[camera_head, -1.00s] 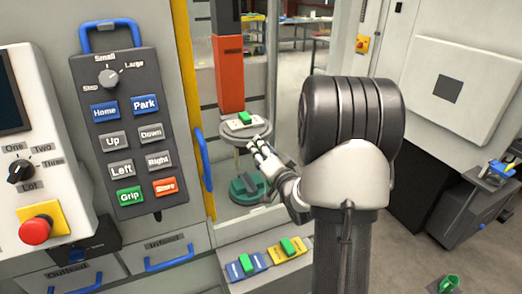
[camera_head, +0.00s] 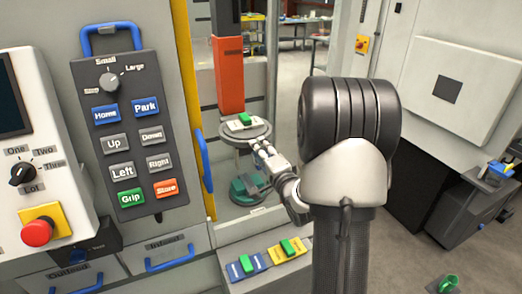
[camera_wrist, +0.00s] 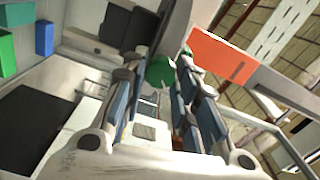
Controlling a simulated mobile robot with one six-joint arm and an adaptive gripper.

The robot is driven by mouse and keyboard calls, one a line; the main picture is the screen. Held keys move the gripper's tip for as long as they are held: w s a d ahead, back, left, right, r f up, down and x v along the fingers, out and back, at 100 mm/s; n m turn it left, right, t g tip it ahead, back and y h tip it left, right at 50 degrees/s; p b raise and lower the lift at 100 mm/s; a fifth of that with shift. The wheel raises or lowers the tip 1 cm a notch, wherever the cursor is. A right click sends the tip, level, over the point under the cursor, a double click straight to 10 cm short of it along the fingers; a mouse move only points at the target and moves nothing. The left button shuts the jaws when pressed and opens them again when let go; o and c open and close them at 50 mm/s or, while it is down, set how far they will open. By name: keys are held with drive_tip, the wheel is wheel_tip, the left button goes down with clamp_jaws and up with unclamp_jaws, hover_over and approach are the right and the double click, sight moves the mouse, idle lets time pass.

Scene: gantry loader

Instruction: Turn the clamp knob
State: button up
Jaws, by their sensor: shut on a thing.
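My gripper (camera_head: 259,148) reaches in from the right at the near right edge of the round grey pedestal (camera_head: 229,138). In the wrist view my gripper (camera_wrist: 168,70) has its two fingers on either side of a small rounded green piece (camera_wrist: 160,72), which I take to be the clamp knob. The jaws are shut on it. In the head view the fingers hide it. On the pedestal's top lies a white part with a green block (camera_head: 244,118). A teal round base (camera_head: 246,188) sits below.
A yellow post with a blue handle (camera_head: 204,160) borders the opening on the left, beside the button panel (camera_head: 130,130). Blue and yellow trays (camera_head: 287,250) with green blocks lie below in front.

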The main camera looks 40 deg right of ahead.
idle(0.3)
drive_tip(key=o, duration=1.1)
drive_tip(key=v, duration=0.7)
drive_tip(key=shift+s, duration=0.25)
